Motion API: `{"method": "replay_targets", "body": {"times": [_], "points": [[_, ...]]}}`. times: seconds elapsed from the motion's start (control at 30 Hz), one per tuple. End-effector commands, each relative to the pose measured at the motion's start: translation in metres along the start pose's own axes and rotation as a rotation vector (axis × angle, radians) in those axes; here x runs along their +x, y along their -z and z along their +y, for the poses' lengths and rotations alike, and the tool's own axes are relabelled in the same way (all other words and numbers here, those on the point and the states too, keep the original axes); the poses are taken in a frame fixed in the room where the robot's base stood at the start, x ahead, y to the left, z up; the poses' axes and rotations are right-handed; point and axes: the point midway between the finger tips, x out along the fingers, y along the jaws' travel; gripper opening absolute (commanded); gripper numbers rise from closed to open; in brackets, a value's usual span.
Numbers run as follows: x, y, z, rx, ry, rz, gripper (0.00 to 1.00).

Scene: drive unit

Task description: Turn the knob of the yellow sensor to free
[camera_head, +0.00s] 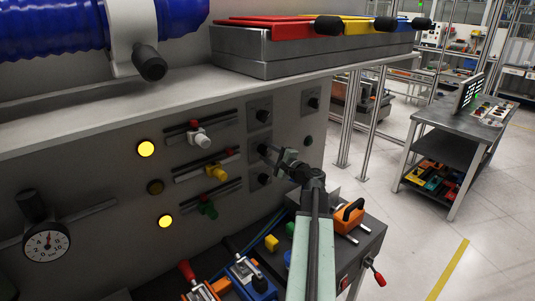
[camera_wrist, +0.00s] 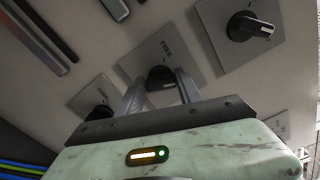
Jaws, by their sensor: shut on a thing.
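The yellow sensor (camera_head: 216,171) sits on the middle of three rails on the grey front panel. To its right is the middle knob (camera_head: 263,149), black on a square plate. My gripper (camera_head: 276,155) is at this knob, coming from the lower right. In the wrist view my gripper (camera_wrist: 162,92) has one finger on each side of the black knob (camera_wrist: 160,74), shut on it. The plate (camera_wrist: 150,52) carries a label reading FREE above the knob. The fingers partly hide the knob, and its pointer direction cannot be told.
A similar knob (camera_wrist: 250,27) is at upper right, another (camera_wrist: 98,116) at lower left in the wrist view. A white sensor (camera_head: 200,138) is above, a green sensor (camera_head: 207,208) below. A cart with tools and an orange-handled item (camera_head: 347,215) stands below my arm.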

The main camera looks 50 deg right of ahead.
Motion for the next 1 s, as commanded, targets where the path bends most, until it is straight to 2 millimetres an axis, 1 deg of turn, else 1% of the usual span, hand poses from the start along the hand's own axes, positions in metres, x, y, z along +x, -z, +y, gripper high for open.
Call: {"method": "replay_targets", "body": {"times": [0.7, 1.0], "points": [[0.0001, 0.0005, 0.0049, -0.682, -0.002, -0.002, 0.01], [0.0001, 0.0013, 0.006, -0.936, -0.003, -0.003, 0.01]]}}
